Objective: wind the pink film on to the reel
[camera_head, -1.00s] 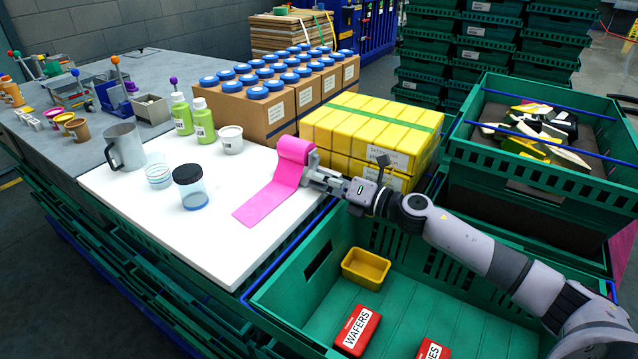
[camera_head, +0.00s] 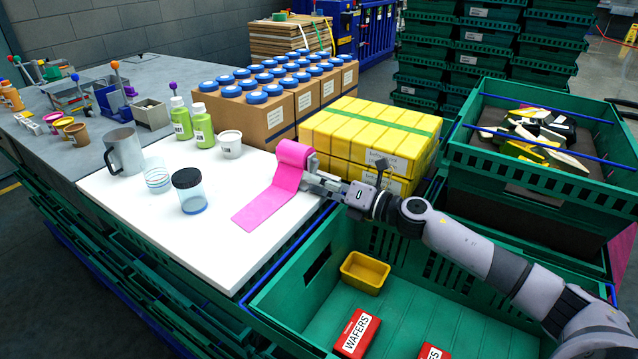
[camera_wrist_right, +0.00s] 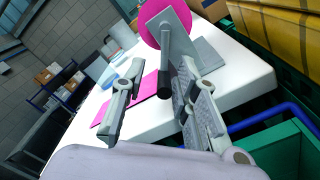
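The pink film (camera_head: 264,207) lies as a flat strip on the white board (camera_head: 140,225). Its far end goes up onto the reel (camera_head: 294,153), which stands near the board's right edge beside the yellow boxes. In the right wrist view the reel is a pink disc (camera_wrist_right: 153,32) on a grey stand, with a dark crank handle (camera_wrist_right: 163,83) pointing toward my wrist. My right gripper (camera_head: 312,180) is at the reel's right side. In the right wrist view its fingers (camera_wrist_right: 158,72) are apart with the handle between them, and a gap shows on the left. My left gripper is out of view.
Yellow boxes (camera_head: 385,130) stand close behind my right gripper. A clear jar (camera_head: 190,190), a metal mug (camera_head: 124,151), a white tub (camera_head: 230,143) and green bottles (camera_head: 203,126) stand on the board. A green crate (camera_head: 415,310) lies below my right arm.

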